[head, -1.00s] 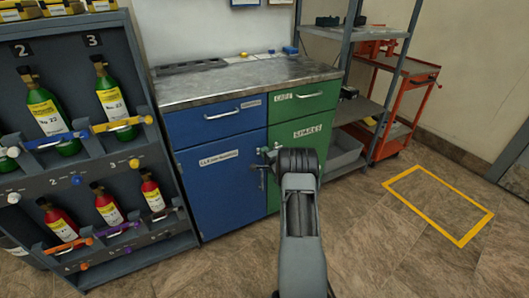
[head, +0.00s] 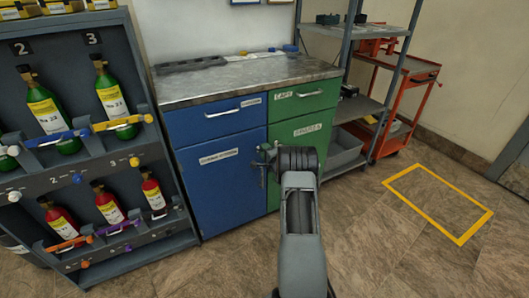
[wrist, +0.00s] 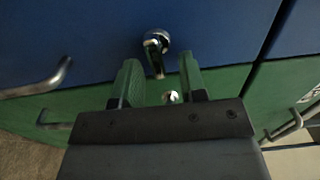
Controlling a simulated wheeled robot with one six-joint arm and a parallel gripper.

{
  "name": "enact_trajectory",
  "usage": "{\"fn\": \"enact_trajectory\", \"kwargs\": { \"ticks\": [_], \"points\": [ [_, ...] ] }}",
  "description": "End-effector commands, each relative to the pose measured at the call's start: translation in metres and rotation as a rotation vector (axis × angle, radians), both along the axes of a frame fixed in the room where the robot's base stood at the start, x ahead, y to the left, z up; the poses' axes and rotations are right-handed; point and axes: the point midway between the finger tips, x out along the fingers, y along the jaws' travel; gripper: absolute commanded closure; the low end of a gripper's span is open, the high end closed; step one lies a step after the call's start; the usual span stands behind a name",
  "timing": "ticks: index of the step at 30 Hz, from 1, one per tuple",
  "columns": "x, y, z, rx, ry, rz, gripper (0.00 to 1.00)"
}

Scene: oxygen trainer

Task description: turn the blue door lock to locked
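The blue door (head: 218,190) is closed on the left half of the cabinet. Its lock (wrist: 156,42) shows in the wrist view as a round silver cylinder with a short lever. The lever points toward my gripper in the picture. My gripper (wrist: 160,72) is open and empty, with its two fingers apart. The lever's end appears between the fingertips; I cannot tell whether they touch it. In the head view my gripper (head: 260,165) is close to the seam between the blue and green doors and hides the lock there.
The green door (head: 300,135) beside it has its own silver lock (wrist: 172,97), seen between the fingers. Bar handles (wrist: 42,80) stick out nearby. A bottle rack (head: 150,165) stands left, grey shelves (head: 350,32) and an orange cart (head: 405,95) right. The floor at right is clear.

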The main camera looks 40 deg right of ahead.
Motion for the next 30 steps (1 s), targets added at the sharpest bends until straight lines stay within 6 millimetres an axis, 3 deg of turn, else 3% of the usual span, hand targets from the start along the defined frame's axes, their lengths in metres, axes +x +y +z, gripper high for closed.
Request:
{"fn": "enact_trajectory", "kwargs": {
  "ticks": [6,10,24,30],
  "points": [
    [-0.002,0.0,0.0,0.0,0.001,-0.001,0.62],
    [-0.013,0.001,0.001,0.0,0.002,-0.002,0.62],
    [-0.103,0.013,0.001,0.0,0.002,-0.002,0.62],
    [-0.127,0.017,0.001,0.0,0.001,-0.001,0.62]
  ]
}}
